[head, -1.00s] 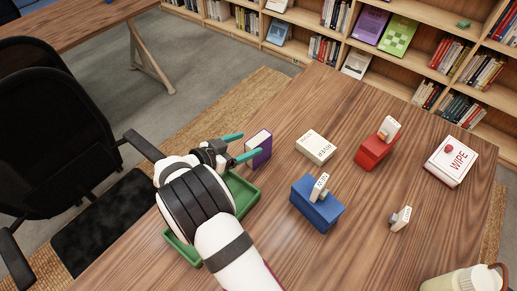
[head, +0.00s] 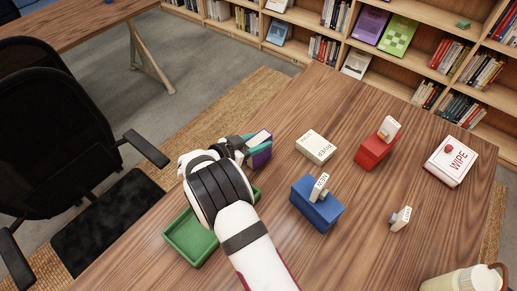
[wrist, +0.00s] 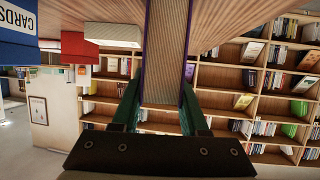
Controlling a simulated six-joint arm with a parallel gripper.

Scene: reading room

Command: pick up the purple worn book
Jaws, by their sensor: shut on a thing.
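The purple worn book (head: 262,159) stands on edge at the far left side of the wooden table, just beyond the green tray. My gripper (head: 258,146) reaches over the tray, with its teal fingers around the book and covering part of it. In the wrist view my gripper (wrist: 160,100) has one finger on each side of the book (wrist: 166,45). The book's pale page edge and thin purple covers show between the fingers. Whether its bottom touches the table is hard to tell.
The green tray (head: 186,250) lies under my arm. A white lettered box (head: 315,147), a blue block (head: 318,209) and a red block (head: 372,152) stand to the right. A chair (head: 60,130) is at left.

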